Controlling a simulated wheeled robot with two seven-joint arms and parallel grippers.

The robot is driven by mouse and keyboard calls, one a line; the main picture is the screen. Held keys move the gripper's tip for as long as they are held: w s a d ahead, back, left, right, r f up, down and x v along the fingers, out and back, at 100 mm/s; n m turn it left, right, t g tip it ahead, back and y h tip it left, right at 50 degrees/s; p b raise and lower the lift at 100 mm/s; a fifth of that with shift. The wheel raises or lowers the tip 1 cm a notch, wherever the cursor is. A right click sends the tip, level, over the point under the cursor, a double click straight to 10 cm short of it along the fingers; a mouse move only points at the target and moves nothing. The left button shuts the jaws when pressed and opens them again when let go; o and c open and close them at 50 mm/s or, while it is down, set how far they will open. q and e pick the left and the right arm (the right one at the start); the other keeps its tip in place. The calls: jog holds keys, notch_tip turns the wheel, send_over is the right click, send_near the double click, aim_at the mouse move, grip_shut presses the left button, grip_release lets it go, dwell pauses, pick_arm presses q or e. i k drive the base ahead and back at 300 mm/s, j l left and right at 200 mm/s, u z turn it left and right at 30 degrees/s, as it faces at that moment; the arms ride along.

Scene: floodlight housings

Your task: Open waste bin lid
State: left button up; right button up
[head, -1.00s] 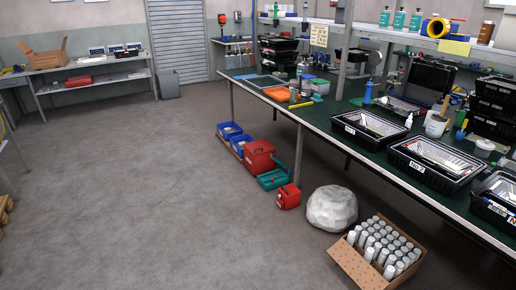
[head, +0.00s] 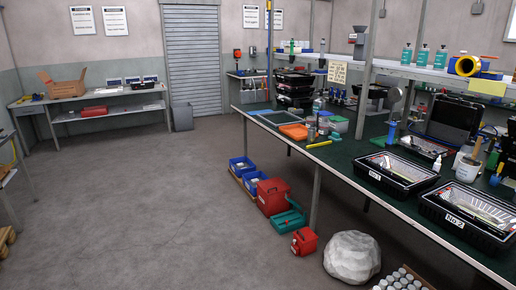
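Neither of my grippers is in view.
A long green workbench (head: 345,165) with black trays runs along the right. Blue bins, red boxes (head: 272,195), a teal case and a pale boulder-like lump (head: 352,257) lie beside it. A table (head: 90,108) stands at the back left. The grey floor (head: 140,215) in the middle is clear.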

aim_at(276, 185)
jog(key=i+u, duration=0.15)
jog(key=i, duration=2.3)
